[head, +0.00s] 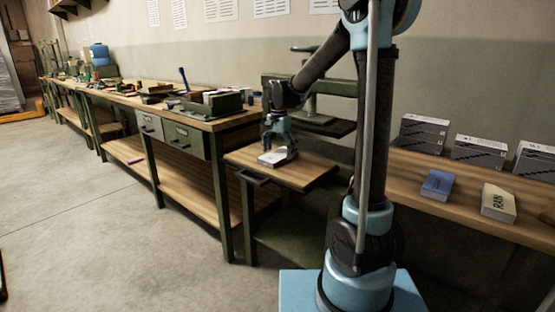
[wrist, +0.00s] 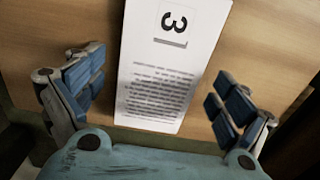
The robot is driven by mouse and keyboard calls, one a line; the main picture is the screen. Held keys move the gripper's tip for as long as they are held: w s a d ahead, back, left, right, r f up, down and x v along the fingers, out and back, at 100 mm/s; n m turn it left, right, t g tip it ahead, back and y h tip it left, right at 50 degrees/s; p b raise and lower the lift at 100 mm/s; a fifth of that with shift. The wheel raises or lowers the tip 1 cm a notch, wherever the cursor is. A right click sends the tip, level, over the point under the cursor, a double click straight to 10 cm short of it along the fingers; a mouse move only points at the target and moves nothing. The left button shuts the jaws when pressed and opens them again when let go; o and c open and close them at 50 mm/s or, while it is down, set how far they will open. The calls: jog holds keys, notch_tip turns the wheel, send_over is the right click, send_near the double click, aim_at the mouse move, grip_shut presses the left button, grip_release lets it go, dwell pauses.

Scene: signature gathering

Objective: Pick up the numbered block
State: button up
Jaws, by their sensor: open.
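The numbered block (wrist: 172,62) is white, with a "3" and lines of small text on its top face. In the wrist view it lies on a wooden surface (wrist: 262,50), and its far end runs out of the picture. In the head view the block (head: 272,159) lies on the small wooden side table (head: 308,172). My gripper (wrist: 165,98) is open, with blue finger pads on both sides of the block's near part and a gap on each side. In the head view my gripper (head: 280,148) is low over the block and partly hides it.
A long workbench (head: 235,122) with a metal tray and tools stands to the left of the side table. A shelf (head: 450,207) at the right holds a blue box (head: 437,185), a beige box (head: 498,203) and several grey boxes (head: 424,133). The floor at the left is clear.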

aim_at(279, 154)
jog(key=shift+c, duration=0.3)
jog(key=c, duration=1.2)
jog(key=shift+r, duration=0.15)
notch_tip(279, 154, up, 10)
